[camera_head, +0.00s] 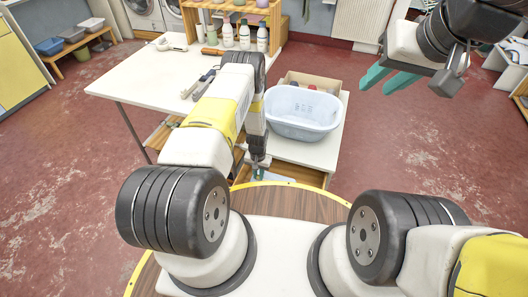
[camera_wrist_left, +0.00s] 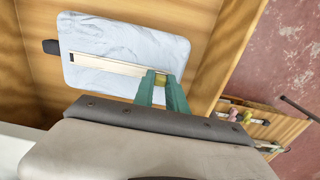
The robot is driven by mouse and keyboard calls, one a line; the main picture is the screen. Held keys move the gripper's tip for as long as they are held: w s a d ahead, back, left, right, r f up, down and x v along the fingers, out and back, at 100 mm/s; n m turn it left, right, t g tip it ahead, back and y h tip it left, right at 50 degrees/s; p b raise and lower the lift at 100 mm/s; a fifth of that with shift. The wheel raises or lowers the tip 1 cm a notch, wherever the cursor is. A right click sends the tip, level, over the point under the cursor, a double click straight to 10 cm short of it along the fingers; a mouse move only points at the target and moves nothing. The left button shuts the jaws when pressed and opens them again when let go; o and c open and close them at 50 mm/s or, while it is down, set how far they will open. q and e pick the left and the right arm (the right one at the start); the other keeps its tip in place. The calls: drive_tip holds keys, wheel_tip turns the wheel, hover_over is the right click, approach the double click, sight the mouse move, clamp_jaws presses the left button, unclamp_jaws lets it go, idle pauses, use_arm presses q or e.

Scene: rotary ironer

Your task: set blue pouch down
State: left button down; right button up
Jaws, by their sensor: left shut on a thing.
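The pale blue, marbled pouch (camera_wrist_left: 110,42) shows in the left wrist view as a flat, rounded rectangle with a cream strip along it and a dark tab at its left end. My left gripper (camera_wrist_left: 160,82) has its green fingers shut at the strip's yellowish right end. In the head view my left gripper (camera_head: 258,172) reaches low by the front of the white table, and the pouch is mostly hidden there. Wood lies behind the pouch; I cannot tell whether it touches it. My right gripper (camera_head: 390,80) is raised at the upper right, fingers apart and empty.
A pale blue basin (camera_head: 302,112) stands on the white-topped unit, with a cardboard box (camera_head: 318,83) behind it. Tools (camera_head: 202,82) lie on the long white table (camera_head: 140,85), and several bottles (camera_head: 245,36) stand at its back. Open red floor lies to the right.

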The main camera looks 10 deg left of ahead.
use_arm(q)
drive_tip(key=shift+f, duration=0.85)
drive_tip(key=shift+f, duration=0.15)
drive_tip(key=c, duration=1.3)
unclamp_jaws()
drive_tip(key=shift+c, duration=0.2)
